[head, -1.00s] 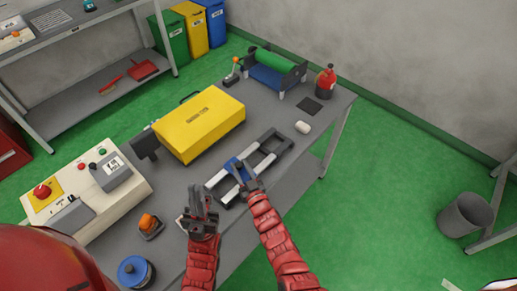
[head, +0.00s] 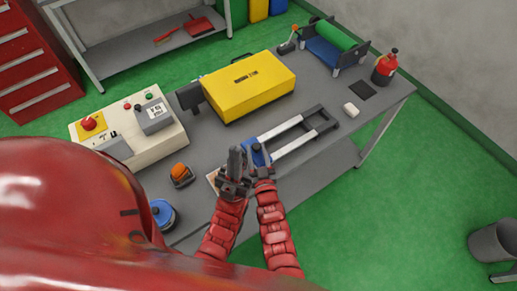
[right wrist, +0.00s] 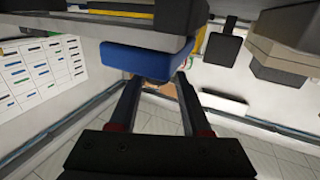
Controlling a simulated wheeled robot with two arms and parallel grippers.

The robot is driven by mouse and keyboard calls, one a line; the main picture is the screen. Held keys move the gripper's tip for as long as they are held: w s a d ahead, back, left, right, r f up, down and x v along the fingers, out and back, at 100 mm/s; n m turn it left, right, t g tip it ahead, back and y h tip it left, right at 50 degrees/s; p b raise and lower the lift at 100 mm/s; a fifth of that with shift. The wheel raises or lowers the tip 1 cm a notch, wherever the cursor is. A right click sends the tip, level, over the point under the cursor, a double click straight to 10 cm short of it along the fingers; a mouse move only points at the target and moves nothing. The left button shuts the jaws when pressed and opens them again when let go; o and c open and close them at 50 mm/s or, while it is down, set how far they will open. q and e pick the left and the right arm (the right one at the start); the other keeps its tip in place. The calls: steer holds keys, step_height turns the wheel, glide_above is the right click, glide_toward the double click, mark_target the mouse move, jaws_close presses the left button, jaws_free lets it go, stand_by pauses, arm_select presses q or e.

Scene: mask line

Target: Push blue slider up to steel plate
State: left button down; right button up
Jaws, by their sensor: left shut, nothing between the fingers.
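The blue slider (head: 254,155) sits on a two-rail frame (head: 291,132) on the bench in the head view. Its blue block (right wrist: 148,58) fills the upper middle of the right wrist view, with a rounded knob below it. My right gripper (head: 264,174) is at the slider; in the right wrist view its fingers (right wrist: 157,85) are apart, one on each side of the knob. My left gripper (head: 236,160) is shut and empty, just left of the slider. It hides the frame's left end. I cannot clearly pick out the steel plate.
A yellow case (head: 249,87) lies behind the frame. A control box (head: 135,128), an orange-topped device (head: 181,174) and a blue round object (head: 163,214) are at the left.

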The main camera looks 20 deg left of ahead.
steer(key=o, duration=0.3)
steer(key=shift+s+a, duration=0.1)
steer(key=shift+a, duration=0.05)
steer(key=shift+s+d, duration=0.1)
steer(key=shift+d, duration=0.1)
steer(key=b+v, duration=0.3)
steer(key=v, duration=1.4)
steer(key=shift+s+a+b, duration=0.1)
steer(key=shift+a+b, duration=0.05)
steer(key=shift+b, duration=0.15)
